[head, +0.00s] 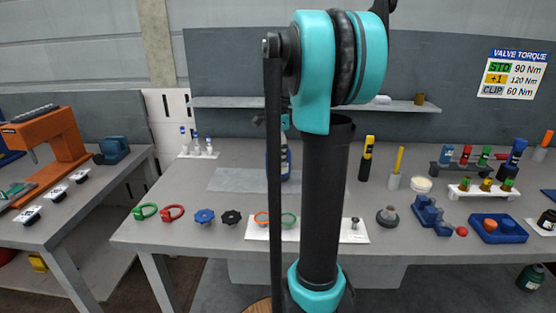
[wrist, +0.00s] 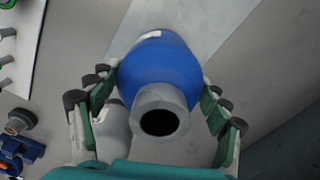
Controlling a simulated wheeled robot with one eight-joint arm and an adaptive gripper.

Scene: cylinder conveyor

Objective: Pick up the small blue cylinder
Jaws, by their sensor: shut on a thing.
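A blue cylinder (wrist: 160,66) with a grey, open-topped neck sits between the two fingers of my gripper (wrist: 160,86) in the wrist view. The fingers are shut on its sides, one at left and one at right. In the head view the blue cylinder (head: 285,165) shows only in part on the grey bench, behind my arm. My gripper is mostly hidden there. I cannot tell whether the cylinder touches the bench.
A grey rounded object (wrist: 112,132) stands close by the left finger. The bench (head: 200,182) carries valve handwheels (head: 204,217), a yellow-and-black tool (head: 367,158), and blue holders (head: 497,228) at right. A shelf (head: 230,102) runs along the back wall.

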